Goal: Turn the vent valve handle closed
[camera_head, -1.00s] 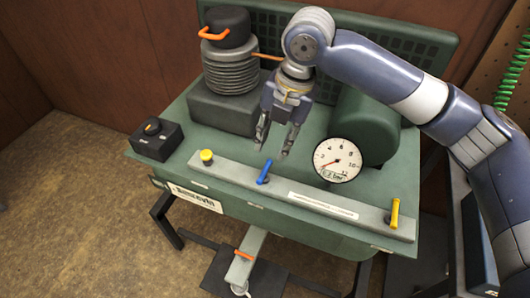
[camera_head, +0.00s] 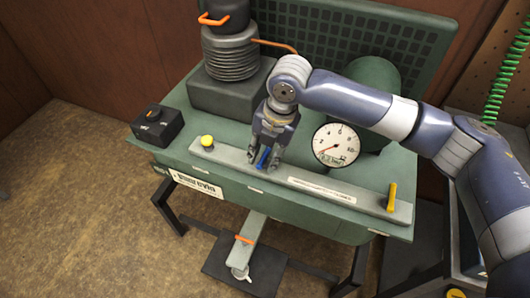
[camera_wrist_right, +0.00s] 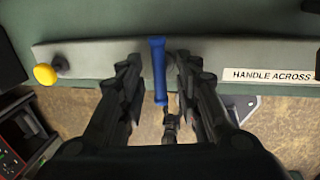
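A blue valve handle (camera_head: 264,158) stands on the long grey bar (camera_head: 315,186) at the front of the green bench. It also shows in the right wrist view (camera_wrist_right: 158,72), pointing across the bar. A yellow handle (camera_head: 391,197) is at the bar's right end. I cannot tell from markings which one is the vent valve. My right gripper (camera_head: 261,161) is pointed down at the blue handle, its fingers on either side. In the right wrist view the gripper (camera_wrist_right: 159,60) is open, with gaps between each finger and the handle. My left gripper is out of view.
A round gauge (camera_head: 336,145) stands just right of my right gripper. A yellow knob (camera_head: 207,141) is at the bar's left end. A black box with an orange-marked knob (camera_head: 157,125) and a grey bellows (camera_head: 230,55) stand further left. A pedal (camera_head: 244,254) is below.

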